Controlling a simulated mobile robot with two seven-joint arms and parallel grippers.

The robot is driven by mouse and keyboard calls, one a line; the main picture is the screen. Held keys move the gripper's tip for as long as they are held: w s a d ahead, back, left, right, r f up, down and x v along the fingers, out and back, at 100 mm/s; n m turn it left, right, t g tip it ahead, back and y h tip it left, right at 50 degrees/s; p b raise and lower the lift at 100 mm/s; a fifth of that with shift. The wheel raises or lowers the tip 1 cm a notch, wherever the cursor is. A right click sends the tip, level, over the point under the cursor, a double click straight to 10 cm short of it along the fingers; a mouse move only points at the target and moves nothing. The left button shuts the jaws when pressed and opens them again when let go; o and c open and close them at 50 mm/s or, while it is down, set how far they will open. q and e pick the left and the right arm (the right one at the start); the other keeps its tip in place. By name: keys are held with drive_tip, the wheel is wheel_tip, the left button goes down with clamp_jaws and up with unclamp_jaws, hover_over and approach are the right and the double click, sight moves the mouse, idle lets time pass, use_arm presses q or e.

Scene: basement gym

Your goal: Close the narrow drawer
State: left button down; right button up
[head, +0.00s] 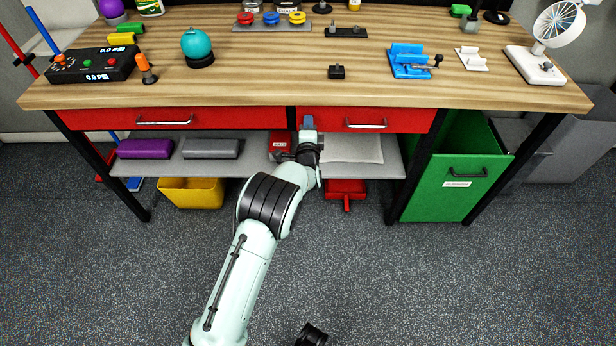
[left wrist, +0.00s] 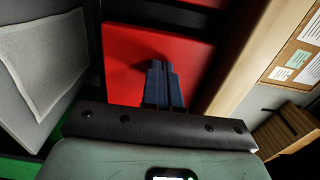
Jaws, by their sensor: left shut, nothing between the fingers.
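The narrow drawer (head: 398,122) has a red front with a metal bar handle (head: 366,124) and sits at the right under the wooden bench top. How far it stands out is hard to tell in the head view. My left gripper (head: 308,123) is in front of the left end of this drawer, its fingers shut and empty. In the left wrist view the shut fingers (left wrist: 163,85) point at the red drawer front (left wrist: 130,55) and appear at or very near it. The fingers hide part of the front.
A wider red drawer (head: 225,117) is to the left. A grey shelf (head: 262,160) below holds a purple block (head: 145,148), a grey block (head: 211,148) and a pale mat (head: 352,149). A green bin (head: 455,190) stands right. The floor in front is mostly clear.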

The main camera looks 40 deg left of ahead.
use_arm(q)
drive_tip(key=shift+w+a+r, duration=0.3)
drive_tip(key=shift+w+a, duration=0.25)
drive_tip(key=shift+w, duration=0.1)
use_arm(e)
drive_tip(key=shift+w+f, duration=0.15)
drive_tip(key=shift+w, duration=0.4)
use_arm(q)
drive_tip(key=shift+r, duration=0.1)
use_arm(e)
drive_tip(key=shift+d, duration=0.1)
